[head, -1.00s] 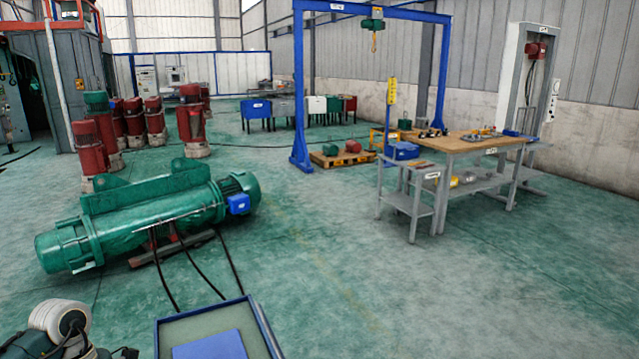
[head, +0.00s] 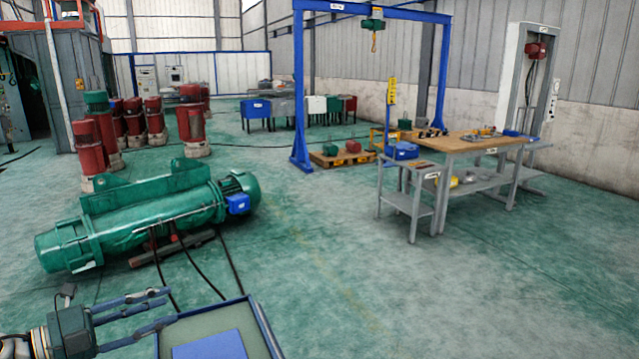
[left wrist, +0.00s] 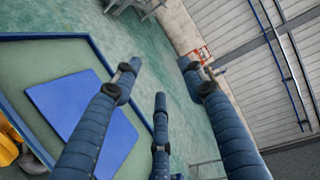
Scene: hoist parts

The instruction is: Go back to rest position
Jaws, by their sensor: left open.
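My left gripper (head: 165,312) shows at the lower left of the head view, with its fingers spread apart and pointing right. It is open and nothing is between its fingers. In the left wrist view its blue-grey fingers (left wrist: 160,105) reach up, spread and empty. The fingers are near the left edge of a tray with a blue rim (head: 262,325), which also shows in the left wrist view (left wrist: 50,37). My right gripper does not show in either view.
A flat blue panel (head: 210,346) lies in the tray. A large green hoist (head: 150,215) stands on the floor beyond, with dark cables. The middle floor is clear.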

